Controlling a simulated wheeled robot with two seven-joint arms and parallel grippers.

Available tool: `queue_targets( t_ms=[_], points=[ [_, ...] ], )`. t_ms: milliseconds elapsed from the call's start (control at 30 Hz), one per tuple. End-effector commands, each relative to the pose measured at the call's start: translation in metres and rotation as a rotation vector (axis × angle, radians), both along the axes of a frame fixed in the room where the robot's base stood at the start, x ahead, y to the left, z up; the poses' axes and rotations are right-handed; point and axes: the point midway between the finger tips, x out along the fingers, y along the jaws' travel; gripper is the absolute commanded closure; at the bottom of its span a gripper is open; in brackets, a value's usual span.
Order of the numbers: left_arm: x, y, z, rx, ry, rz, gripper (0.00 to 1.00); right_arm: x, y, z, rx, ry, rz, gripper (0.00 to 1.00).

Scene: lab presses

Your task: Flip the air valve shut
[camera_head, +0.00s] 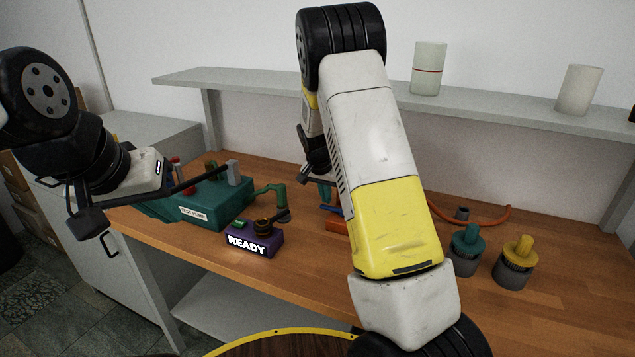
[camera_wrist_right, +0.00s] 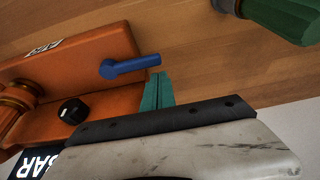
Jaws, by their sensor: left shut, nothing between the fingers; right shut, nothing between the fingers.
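The air valve is a blue lever (camera_wrist_right: 130,67) on an orange box (camera_wrist_right: 75,60) in the right wrist view. Its round pivot is on the box and its handle lies flat to the right, with the tip over the box's edge. My right gripper (camera_wrist_right: 157,91) is shut, its teal fingertips just below the handle tip in that view; I cannot tell if they touch. In the head view the orange box (camera_head: 337,226) and blue lever (camera_head: 331,209) are mostly hidden behind my right arm. My left gripper (camera_head: 165,177) is shut, close to the teal test pump (camera_head: 215,203).
A purple box (camera_head: 262,243) with a READY display stands left of the orange box. Teal-topped (camera_head: 466,250) and yellow-topped (camera_head: 515,262) grey fittings and an orange hose (camera_head: 490,222) are on the right of the wooden bench (camera_head: 570,260). A shelf (camera_head: 500,108) runs behind.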

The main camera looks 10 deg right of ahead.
Motion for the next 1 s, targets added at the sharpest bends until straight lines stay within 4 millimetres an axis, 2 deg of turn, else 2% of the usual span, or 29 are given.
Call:
queue_targets(
  t_ms=[167, 600, 1000],
  points=[
    [0.000, 0.000, 0.000, 0.000, 0.001, 0.000, 1.00, -0.009, 0.005, -0.001, 0.000, 0.003, -0.002, 1.00],
    [0.000, 0.000, 0.000, 0.000, 0.001, 0.000, 1.00, -0.010, 0.006, 0.000, 0.000, 0.001, 0.004, 1.00],
    [0.000, 0.000, 0.000, 0.000, 0.001, 0.000, 1.00, -0.015, 0.011, 0.000, 0.001, 0.002, 0.111, 1.00]
  ],
)
